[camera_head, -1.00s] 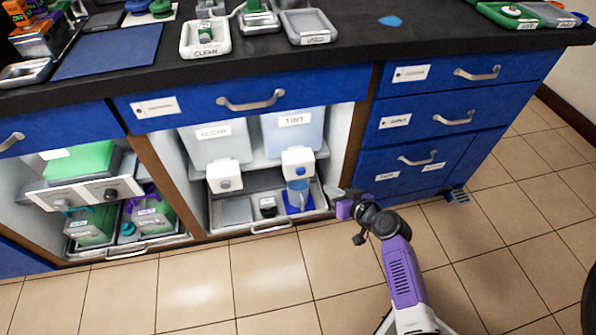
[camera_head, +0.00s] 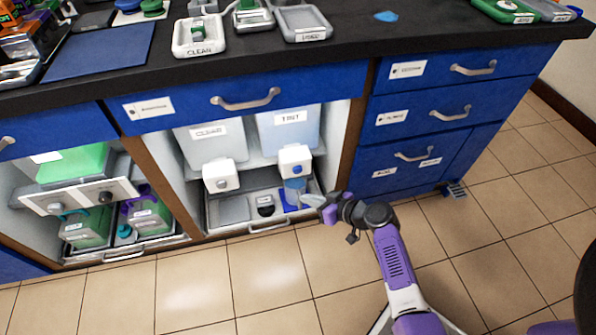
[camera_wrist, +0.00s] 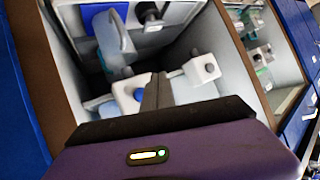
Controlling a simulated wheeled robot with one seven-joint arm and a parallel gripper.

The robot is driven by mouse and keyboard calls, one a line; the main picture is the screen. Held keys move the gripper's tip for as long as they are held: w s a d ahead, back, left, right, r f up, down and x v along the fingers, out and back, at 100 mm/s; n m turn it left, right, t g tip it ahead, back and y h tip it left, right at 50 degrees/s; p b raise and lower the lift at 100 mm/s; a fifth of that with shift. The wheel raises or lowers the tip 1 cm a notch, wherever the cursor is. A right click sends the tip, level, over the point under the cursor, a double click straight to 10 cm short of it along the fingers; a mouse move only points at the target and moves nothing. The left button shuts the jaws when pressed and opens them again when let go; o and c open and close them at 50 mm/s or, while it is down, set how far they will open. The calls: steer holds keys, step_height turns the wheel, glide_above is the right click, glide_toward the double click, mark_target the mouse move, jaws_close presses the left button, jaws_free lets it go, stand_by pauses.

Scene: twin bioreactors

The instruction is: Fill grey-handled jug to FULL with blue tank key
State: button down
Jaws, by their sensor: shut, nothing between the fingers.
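The jug (camera_head: 293,190) stands upright on a blue pad (camera_head: 284,203) below the TINT tank (camera_head: 290,127). It looks translucent blue; its fill level is too small to read. In the wrist view the jug (camera_wrist: 113,55) shows a pale grey handle. Above it is a white tap block (camera_head: 295,154) with a round blue key (camera_head: 297,169), also seen in the wrist view (camera_wrist: 138,94). My gripper (camera_head: 310,200) is shut and empty at the right side of the cabinet opening, beside the jug. Its fingers (camera_wrist: 157,92) appear close to the blue-key block in the wrist view.
A dark round item (camera_head: 265,205) sits in the tray left of the jug. The cabinet's right post (camera_head: 348,150) is close to my gripper. The floor in front is clear.

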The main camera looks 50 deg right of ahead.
mark_target(295, 174)
steer(key=w+d+b, duration=0.1)
steer(key=w+d, duration=0.3)
steer(key=w, duration=0.2)
steer(key=shift+w+b, duration=0.15)
steer(key=shift+b, duration=0.25)
steer(key=shift+w+d, duration=0.1)
steer(key=shift+d, duration=0.1)
stand_by(1.6)
steer(key=shift+w+d+b, duration=0.15)
steer(key=shift+w+b, duration=0.1)
steer(key=shift+b, duration=0.1)
steer(key=shift+w+d+b, duration=0.35)
steer(key=shift+w, duration=0.05)
stand_by(4.4)
